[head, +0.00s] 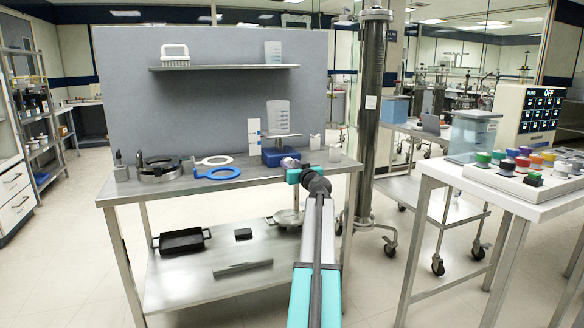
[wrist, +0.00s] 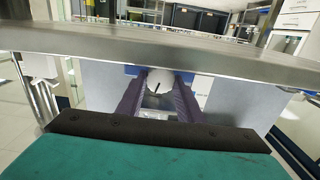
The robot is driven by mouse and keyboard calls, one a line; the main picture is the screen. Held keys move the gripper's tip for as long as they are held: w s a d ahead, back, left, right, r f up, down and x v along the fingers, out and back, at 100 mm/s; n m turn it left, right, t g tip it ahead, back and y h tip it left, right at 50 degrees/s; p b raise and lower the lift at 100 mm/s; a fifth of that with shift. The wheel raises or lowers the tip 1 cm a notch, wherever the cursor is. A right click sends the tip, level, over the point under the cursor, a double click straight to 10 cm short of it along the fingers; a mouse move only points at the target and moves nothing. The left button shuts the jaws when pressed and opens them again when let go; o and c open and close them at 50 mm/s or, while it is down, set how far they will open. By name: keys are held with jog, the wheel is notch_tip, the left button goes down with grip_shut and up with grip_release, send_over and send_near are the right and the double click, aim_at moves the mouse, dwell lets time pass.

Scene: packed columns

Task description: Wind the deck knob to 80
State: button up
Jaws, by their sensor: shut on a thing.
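The deck is a blue box (head: 270,158) on the steel bench, with a plate and a clear beaker (head: 278,115) above it. Its knob (wrist: 160,80) is round and white with a dark pointer line, seen in the wrist view between my two purple fingers. My gripper (head: 289,163) is at the front of the blue box and shut on the knob; it also shows in the wrist view (wrist: 159,92). In the head view my gripper hides the knob. No scale numbers can be read around the knob, so its setting cannot be told.
A white card (head: 254,138) stands left of the box, and small white blocks (head: 315,142) stand to its right. The bench edge runs close to my gripper. A dark column (head: 372,120) rises at right.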

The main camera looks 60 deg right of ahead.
jog(key=shift+s+d+m+b, duration=0.15)
jog(key=shift+m+b, duration=0.35)
jog(key=shift+m, duration=1.6)
jog(key=o, duration=1.1)
jog(key=shift+c, duration=0.2)
jog(key=shift+v, duration=1.25)
jog(key=p+v, duration=0.1)
jog(key=v, duration=1)
